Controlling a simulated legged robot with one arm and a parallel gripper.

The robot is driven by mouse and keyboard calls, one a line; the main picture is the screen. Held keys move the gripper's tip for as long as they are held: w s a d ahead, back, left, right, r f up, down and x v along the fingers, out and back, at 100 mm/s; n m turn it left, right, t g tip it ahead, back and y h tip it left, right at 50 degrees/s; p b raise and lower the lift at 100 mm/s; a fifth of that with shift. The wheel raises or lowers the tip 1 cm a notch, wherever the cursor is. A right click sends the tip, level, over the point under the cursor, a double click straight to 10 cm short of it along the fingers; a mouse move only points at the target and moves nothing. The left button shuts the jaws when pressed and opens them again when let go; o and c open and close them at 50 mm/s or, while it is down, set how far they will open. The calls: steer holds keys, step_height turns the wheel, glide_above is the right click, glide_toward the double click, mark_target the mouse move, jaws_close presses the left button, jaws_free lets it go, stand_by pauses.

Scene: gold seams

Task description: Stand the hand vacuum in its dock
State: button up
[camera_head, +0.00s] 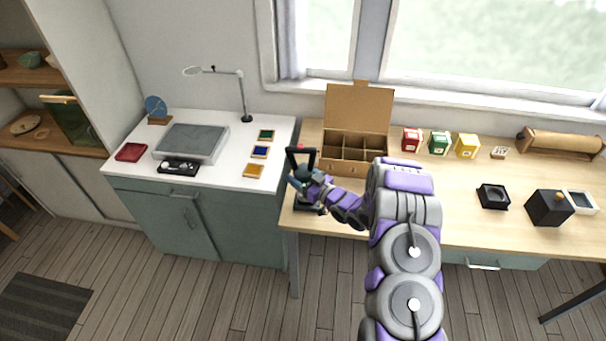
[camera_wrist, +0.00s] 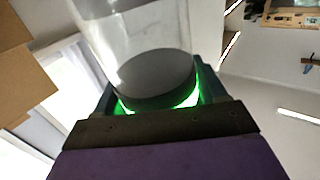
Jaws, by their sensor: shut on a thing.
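The hand vacuum (camera_head: 301,155) is at the left end of the wooden table, with its black loop handle uppermost. My gripper (camera_head: 303,184) is shut on it, coming from the right. In the wrist view its clear canister (camera_wrist: 135,35) with a dark grey disc fills the space beyond the jaw, and green light glows around the disc. A dark flat base (camera_head: 308,208), which looks like the dock, shows just below the vacuum near the table's front left corner. My gripper hides most of the vacuum's lower part, so I cannot tell whether it touches the base.
An open cardboard box (camera_head: 357,150) with compartments stands just behind and right of the vacuum. A white counter (camera_head: 225,183) with a lamp (camera_head: 242,95) and small coloured pads is to the left. A black tray (camera_head: 493,196) and black box (camera_head: 549,207) are far right.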

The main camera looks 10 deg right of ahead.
steer(key=o, duration=1.2)
steer(key=shift+s+a+f, duration=0.1)
steer(key=shift+a, duration=0.1)
steer(key=o, duration=0.5)
steer(key=shift+d, duration=0.2)
steer(key=shift+o, duration=0.2)
steer(key=v, duration=0.8)
